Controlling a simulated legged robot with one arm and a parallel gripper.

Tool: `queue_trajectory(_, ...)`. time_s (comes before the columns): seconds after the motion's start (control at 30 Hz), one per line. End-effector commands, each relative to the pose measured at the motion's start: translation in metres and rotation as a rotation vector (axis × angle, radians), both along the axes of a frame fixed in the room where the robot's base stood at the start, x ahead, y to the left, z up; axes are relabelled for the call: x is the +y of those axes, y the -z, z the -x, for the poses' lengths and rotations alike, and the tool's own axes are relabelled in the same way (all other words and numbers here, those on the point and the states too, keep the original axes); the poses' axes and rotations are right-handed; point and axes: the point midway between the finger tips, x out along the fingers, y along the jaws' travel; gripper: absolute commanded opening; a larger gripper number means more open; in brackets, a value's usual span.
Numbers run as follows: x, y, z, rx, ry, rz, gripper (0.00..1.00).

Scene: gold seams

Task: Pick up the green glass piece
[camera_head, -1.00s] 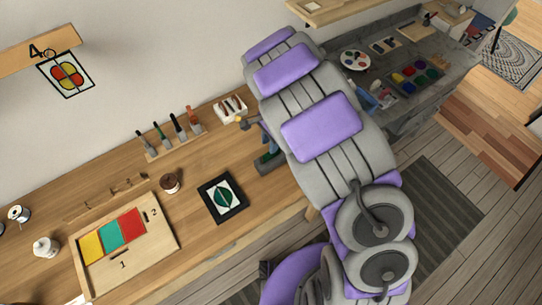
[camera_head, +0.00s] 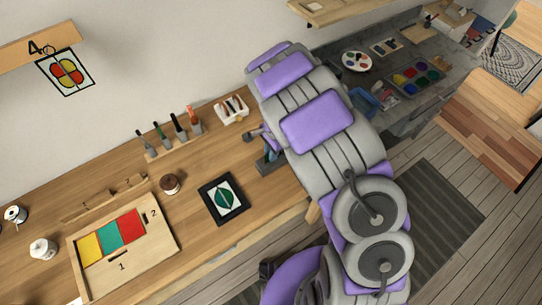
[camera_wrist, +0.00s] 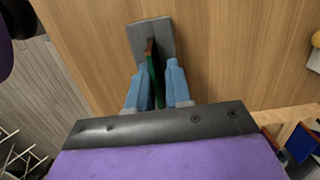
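The green glass piece (camera_wrist: 155,82) shows in the wrist view as a thin upright sheet with a reddish-brown edge at its far end. It stands at a dark grey holder (camera_wrist: 151,29) on the wooden bench. My gripper (camera_wrist: 157,70) has its two blue fingers on either side of the piece. A narrow gap shows on the right side, so the fingers look open around it; contact on the left is hard to judge. In the head view the holder (camera_head: 269,164) shows beside my arm, and the arm hides most of the gripper.
A black-framed leaf panel (camera_head: 223,199) lies left of the holder. A wooden tray (camera_head: 155,252) with yellow, teal and red pieces is further left. A paint palette is on the grey counter (camera_head: 405,122).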

Motion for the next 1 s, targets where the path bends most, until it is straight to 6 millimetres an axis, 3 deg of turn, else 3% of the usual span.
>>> queue_trajectory(0.2, -0.002, -0.001, 0.0, 0.0, 0.002, -0.003, 0.0)
queue_trajectory(0.7, 0.001, -0.002, 0.0, 0.0, 0.001, 0.001, 0.0)
queue_trajectory(1.0, 0.0, -0.032, -0.001, -0.003, 0.001, -0.001, 0.0)
